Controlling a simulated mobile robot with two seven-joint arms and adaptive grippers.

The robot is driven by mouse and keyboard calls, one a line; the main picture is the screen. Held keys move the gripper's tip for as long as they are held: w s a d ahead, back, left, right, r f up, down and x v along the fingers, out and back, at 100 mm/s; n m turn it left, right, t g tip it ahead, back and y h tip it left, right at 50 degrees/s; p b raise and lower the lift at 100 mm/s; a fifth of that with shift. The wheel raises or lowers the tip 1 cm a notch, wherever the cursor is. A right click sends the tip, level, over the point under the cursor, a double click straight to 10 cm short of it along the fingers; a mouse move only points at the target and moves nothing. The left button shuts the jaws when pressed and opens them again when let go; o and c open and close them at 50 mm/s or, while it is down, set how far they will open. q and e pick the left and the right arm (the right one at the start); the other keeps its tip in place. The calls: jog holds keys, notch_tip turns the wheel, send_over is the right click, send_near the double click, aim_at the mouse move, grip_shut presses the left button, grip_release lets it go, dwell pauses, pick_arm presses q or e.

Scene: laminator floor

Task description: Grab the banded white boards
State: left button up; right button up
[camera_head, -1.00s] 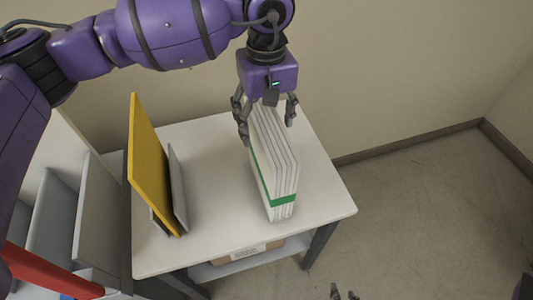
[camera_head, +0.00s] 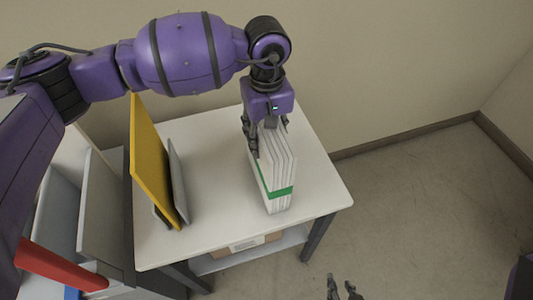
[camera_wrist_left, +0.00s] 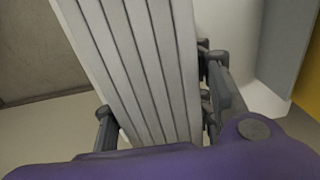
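The banded white boards (camera_head: 278,165) stand upright as a stack on the right part of the white table, with a green band (camera_head: 279,192) around them low down. My left gripper (camera_head: 267,139) is over their far top end, one finger on each side. In the left wrist view the boards (camera_wrist_left: 140,60) run between the fingers of this gripper (camera_wrist_left: 158,118), which appear to touch both outer faces. The boards still rest on the table. My right gripper (camera_head: 342,287) is at the bottom edge of the head view, empty, its fingers apart.
A yellow board (camera_head: 152,160) and a grey panel (camera_head: 179,180) stand upright on the left of the table (camera_head: 218,200). A cardboard box (camera_head: 252,244) lies on the shelf below. Grey dividers and a red object (camera_head: 60,266) are at lower left. The floor on the right is clear.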

pick_arm(q)
jog(key=shift+r, duration=0.1)
grip_shut()
